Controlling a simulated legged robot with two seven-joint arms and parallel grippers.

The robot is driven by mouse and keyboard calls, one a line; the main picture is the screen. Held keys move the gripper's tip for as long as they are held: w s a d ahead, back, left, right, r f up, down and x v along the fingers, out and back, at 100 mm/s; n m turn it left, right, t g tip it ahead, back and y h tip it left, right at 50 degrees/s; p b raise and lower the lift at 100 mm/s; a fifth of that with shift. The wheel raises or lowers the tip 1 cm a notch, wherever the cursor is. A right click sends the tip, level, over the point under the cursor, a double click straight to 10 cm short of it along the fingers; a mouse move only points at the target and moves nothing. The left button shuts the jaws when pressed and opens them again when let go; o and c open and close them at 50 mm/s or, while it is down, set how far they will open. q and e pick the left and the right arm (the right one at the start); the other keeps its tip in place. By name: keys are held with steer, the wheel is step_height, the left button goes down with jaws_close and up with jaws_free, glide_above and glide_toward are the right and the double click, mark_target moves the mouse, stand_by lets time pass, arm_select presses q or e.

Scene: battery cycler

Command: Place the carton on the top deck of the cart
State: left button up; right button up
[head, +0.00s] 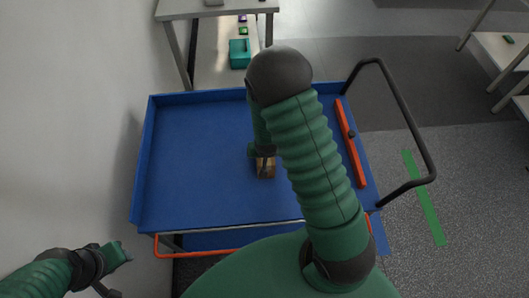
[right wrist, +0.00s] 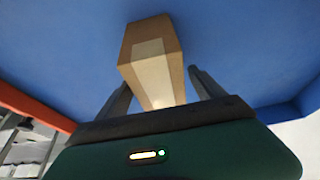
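The small brown carton (head: 265,171) with a paler tape strip is on the blue top deck (head: 195,160) of the cart, right of the deck's middle. In the right wrist view the carton (right wrist: 152,58) lies between the fingertips, against the blue deck surface (right wrist: 245,40). My right gripper (head: 264,160) points down at the carton, its arm hiding part of the deck. In the wrist view its fingers (right wrist: 160,78) stand apart on either side of the carton, with narrow gaps showing. My left gripper (head: 126,257) is off the cart at lower left, its fingers too small to read.
The deck has raised rims. An orange-red bar (head: 350,145) lies along its right side, beside a black push handle (head: 415,130). A bench (head: 215,8) and a teal box (head: 239,53) are beyond the cart. The left of the deck is bare. A wall is at left.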

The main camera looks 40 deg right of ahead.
steer(key=shift+r, duration=0.4)
steer(key=p+v, duration=0.2)
steer(key=v, duration=0.9)
steer(key=shift+a, duration=0.1)
steer(key=s+a+r+n+g+y, duration=0.1)
steer(key=s+a+r+n+y, duration=0.1)
steer(key=s+a+r+n, duration=0.4)
steer(key=a, duration=0.3)
steer(key=shift+s+a+r, duration=0.2)
steer(key=shift+a+r, duration=0.1)
steer(key=shift+a, duration=0.1)
